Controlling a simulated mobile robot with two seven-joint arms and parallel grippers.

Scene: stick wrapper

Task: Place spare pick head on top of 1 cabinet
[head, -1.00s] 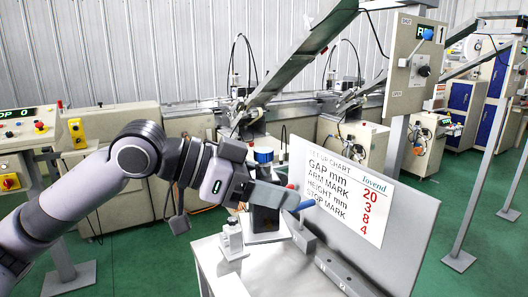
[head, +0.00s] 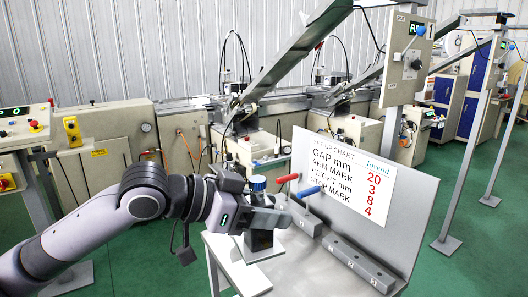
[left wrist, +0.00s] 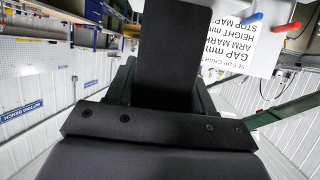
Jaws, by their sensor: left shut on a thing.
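A blue-topped device with a dark body and a flat grey base, which looks like the spare pick head (head: 258,184), is at the left part of a grey stand (head: 222,250). My left gripper (head: 270,216) is shut on its body. I cannot tell whether the base touches the stand. Beige cabinets stand behind; a control box marked 1 (head: 408,58) is on a post at the upper right, but I cannot tell which one is cabinet 1. My right gripper is out of view.
A slanted board with a setup chart (head: 345,175) rises from the stand. Red (head: 287,178) and blue (head: 310,191) handles stick out close to my left gripper. A numbered grey rail (head: 358,262) lies on the stand. Sloping chutes (head: 290,62) hang above the machines.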

